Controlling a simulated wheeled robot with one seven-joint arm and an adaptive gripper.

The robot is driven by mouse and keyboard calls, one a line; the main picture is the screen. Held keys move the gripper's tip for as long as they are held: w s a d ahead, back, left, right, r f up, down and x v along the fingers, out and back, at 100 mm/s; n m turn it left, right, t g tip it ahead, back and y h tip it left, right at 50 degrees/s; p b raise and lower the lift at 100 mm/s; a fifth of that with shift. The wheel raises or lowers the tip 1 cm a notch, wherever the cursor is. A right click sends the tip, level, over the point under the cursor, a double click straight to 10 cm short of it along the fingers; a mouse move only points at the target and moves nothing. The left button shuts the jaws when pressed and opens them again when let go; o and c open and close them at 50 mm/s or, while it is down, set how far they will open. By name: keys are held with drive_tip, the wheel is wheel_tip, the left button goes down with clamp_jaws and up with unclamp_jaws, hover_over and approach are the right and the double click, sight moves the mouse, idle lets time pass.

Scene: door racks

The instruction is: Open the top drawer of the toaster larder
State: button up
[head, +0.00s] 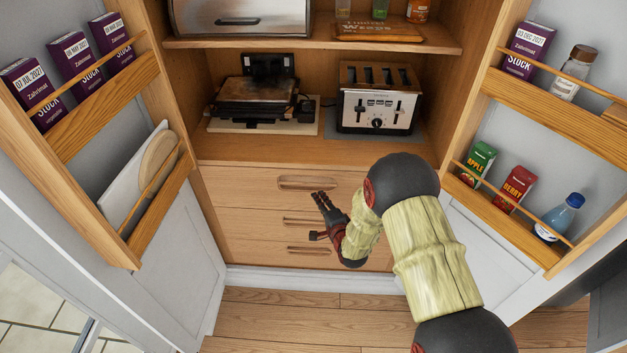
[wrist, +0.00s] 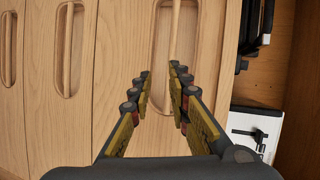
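The toaster larder (head: 210,153) stands with both doors open. Its top drawer (head: 240,188) is shut, flush with the front, and has a recessed wooden bar handle (head: 307,183). In the wrist view, the top drawer (wrist: 122,45) is the right-hand panel, and its handle bar (wrist: 175,28) runs toward my fingertips. My gripper (head: 316,217) is open and empty, in front of the drawers and below the top handle in the head view. In the wrist view my gripper (wrist: 160,72) has its fingers spread by the handle's recess. I cannot tell whether they touch it.
Lower drawers (head: 255,222) below are shut. A toaster (head: 376,100) and a sandwich press (head: 258,95) stand on the shelf above. The left door rack (head: 110,95) and right door rack (head: 560,120) flank the opening. Wooden floor (head: 270,315) in front is clear.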

drive_tip(key=w+a+m+b, duration=0.1)
drive_tip(key=w+a+b, duration=0.1)
drive_tip(key=w, duration=0.5)
drive_tip(key=shift+a+t, duration=0.3)
drive_tip(key=shift+a, duration=0.15)
drive_tip(key=shift+f, duration=0.1)
drive_tip(key=shift+c, duration=0.3)
drive_tip(key=c, duration=0.4)
clamp_jaws()
